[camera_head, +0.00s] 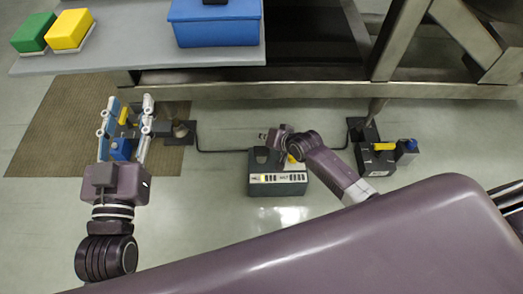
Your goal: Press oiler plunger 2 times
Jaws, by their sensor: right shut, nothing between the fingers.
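A dark grey unit with a pale labelled front strip (278,178) stands on the floor in the middle; I cannot tell for sure whether it is the oiler, and no plunger shows clearly. My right gripper (265,136) is shut and empty over the top back of this unit, and its arm covers part of the top. Whether it touches is unclear. My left gripper (128,105) is open, its fingers spread on either side of a left device with a yellow part (124,115) and a blue part (120,149). The fingers hide much of that device.
A dark block with a yellow lever (384,146) and blue cap (407,145) stands at right. A thin black pipe (222,151) runs along the floor. A grey table (130,55) with green and yellow boxes and a blue bin (217,30) is behind.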

